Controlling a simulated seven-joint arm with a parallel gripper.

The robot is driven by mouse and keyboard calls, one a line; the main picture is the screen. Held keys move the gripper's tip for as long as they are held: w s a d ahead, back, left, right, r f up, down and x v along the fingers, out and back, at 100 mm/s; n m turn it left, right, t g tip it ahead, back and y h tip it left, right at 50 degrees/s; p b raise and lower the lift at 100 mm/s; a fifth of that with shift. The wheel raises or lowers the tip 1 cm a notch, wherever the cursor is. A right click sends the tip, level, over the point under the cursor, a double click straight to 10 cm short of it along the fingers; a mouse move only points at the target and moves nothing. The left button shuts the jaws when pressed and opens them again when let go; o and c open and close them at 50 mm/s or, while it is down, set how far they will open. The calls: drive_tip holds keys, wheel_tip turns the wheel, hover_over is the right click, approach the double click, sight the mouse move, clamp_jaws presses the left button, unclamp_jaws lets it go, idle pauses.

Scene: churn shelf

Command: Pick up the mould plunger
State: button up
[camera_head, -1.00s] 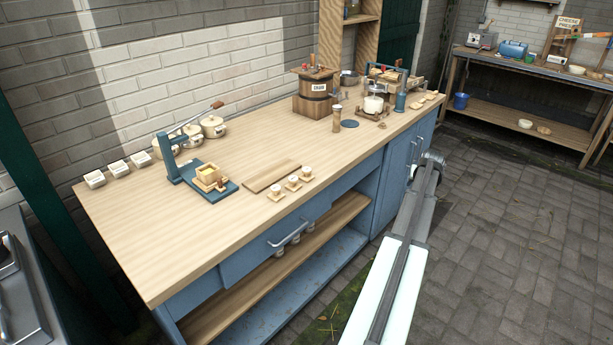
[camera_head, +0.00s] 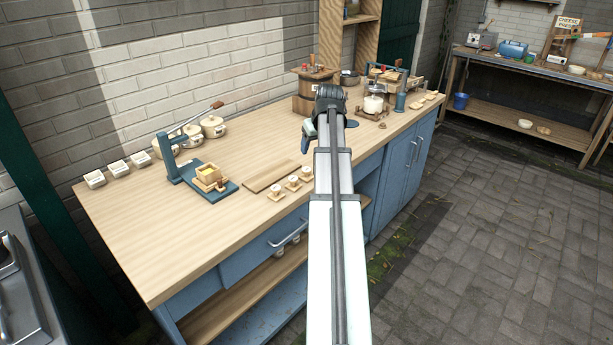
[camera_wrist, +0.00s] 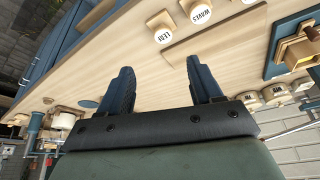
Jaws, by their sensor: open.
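A small dark-brown knobbed piece (camera_head: 221,185), which I take to be the mould plunger, is by the wooden mould box (camera_head: 209,174) on the blue press base (camera_head: 226,191). The box holds something yellow. In the wrist view the brown knob (camera_wrist: 311,33) shows near the right edge, beside the mould. My gripper (camera_head: 309,131) is above the worktop, to the right of the press and apart from it. In the wrist view my gripper (camera_wrist: 162,76) has its blue fingers wide apart, with only bare worktop between them.
Round labelled stamps (camera_head: 292,182) and a flat board (camera_head: 270,176) lie between the press and my gripper. Lidded pots (camera_head: 212,126) and white blocks (camera_head: 117,168) stand along the wall. A wooden churn (camera_head: 309,92) stands behind my arm. The worktop's front left is clear.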

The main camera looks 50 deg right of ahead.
approach(307, 169)
drive_tip(key=x, duration=0.5)
drive_tip(key=shift+w+r, duration=0.1)
drive_tip(key=shift+w, duration=0.15)
drive_tip(key=shift+s+x, duration=0.15)
drive_tip(key=shift+x, duration=1.2)
drive_tip(key=shift+s+x, duration=0.1)
drive_tip(key=shift+x, duration=1.2)
drive_tip(key=shift+c, duration=0.5)
drive_tip(key=c, duration=0.7)
